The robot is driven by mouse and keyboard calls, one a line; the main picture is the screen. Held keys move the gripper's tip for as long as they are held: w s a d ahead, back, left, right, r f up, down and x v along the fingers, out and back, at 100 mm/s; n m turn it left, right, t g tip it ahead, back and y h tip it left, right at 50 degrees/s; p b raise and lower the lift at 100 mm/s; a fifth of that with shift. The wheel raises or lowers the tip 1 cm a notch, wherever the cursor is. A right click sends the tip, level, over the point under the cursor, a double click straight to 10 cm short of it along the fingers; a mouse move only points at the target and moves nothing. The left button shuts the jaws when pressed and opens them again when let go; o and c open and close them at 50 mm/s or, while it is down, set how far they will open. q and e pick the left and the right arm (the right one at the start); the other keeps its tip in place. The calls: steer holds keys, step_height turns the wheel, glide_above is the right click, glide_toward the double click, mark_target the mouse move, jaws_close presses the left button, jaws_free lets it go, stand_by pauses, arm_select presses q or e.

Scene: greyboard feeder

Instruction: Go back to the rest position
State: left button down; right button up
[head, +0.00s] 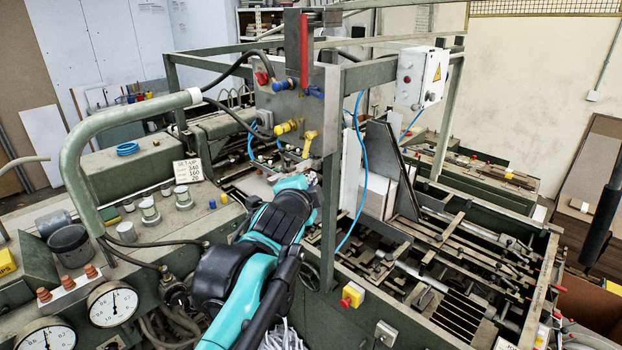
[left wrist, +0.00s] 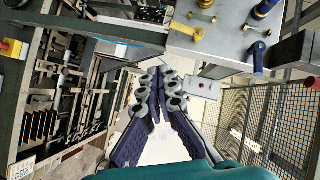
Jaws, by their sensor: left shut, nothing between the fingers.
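My left arm, teal and black, reaches up from the bottom middle of the head view. My left gripper (head: 308,180) is at its far end, below the metal valve box (head: 290,97) and beside the green frame post. In the left wrist view, the purple and grey fingers of my left gripper (left wrist: 160,75) come together at the tips with nothing between them. The metal valve box (left wrist: 222,32), with yellow and blue levers, shows ahead in that view. My right gripper is not seen in either view.
The green machine frame and a hanging blue hose (head: 358,205) are close to my left gripper. Pale boards (head: 376,195) stand right of it, above the slatted feeder bed (head: 460,265). Gauges (head: 112,303) and a curved green pipe (head: 82,150) are on the left.

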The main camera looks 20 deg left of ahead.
arm_select(q)
steer(key=s+d+f+n+g+h+b, duration=0.1)
steer(key=s+f+b, duration=0.6)
steer(key=f, duration=1)
steer(key=s+d+f+n+g+h+b, duration=0.1)
steer(key=s+d+f+n+g+b, duration=0.3)
steer(key=f+b, duration=0.6)
steer(key=s+d+f+n+g+h+b, duration=0.1)
steer(key=s+f+n+b, duration=0.5)
steer(key=f, duration=2)
steer(key=s+d+g+b, duration=0.1)
steer(key=s+d+b, duration=0.1)
steer(key=s, duration=0.2)
steer(key=shift+f+g+b, duration=0.2)
steer(key=shift+g+b, duration=0.2)
